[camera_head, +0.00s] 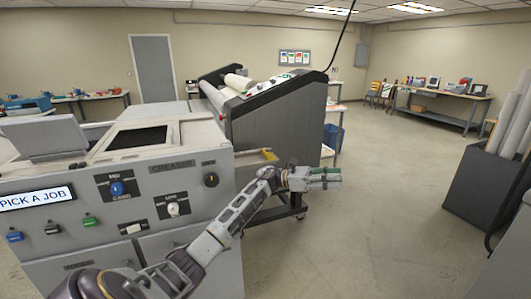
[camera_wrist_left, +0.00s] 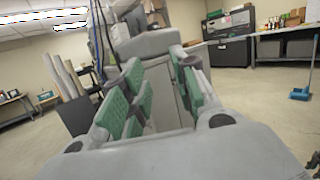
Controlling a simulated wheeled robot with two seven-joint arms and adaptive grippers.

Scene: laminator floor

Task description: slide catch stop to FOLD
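The grey creaser machine (camera_head: 185,150) stands at the left in the head view, with a "CREASER" label and several knobs and switches on its front. A yellow piece (camera_head: 269,155) sticks out at its right side. A white slider-like control (camera_head: 131,229) sits low on the front panel. The small labels are unreadable, so I cannot tell which part is the catch stop or where FOLD is. My left gripper (camera_head: 328,178) is right of the machine, apart from it, over the floor. In the left wrist view its green-padded fingers (camera_wrist_left: 157,100) are apart and empty. My right gripper is not in view.
A dark-sided roll laminator (camera_head: 280,118) stands behind the creaser. A blue bin (camera_head: 332,137) is beside it. A dark box of tall rolls (camera_head: 484,190) is at the right. A workbench (camera_head: 440,96) stands at the back right. The floor (camera_head: 390,200) between is clear.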

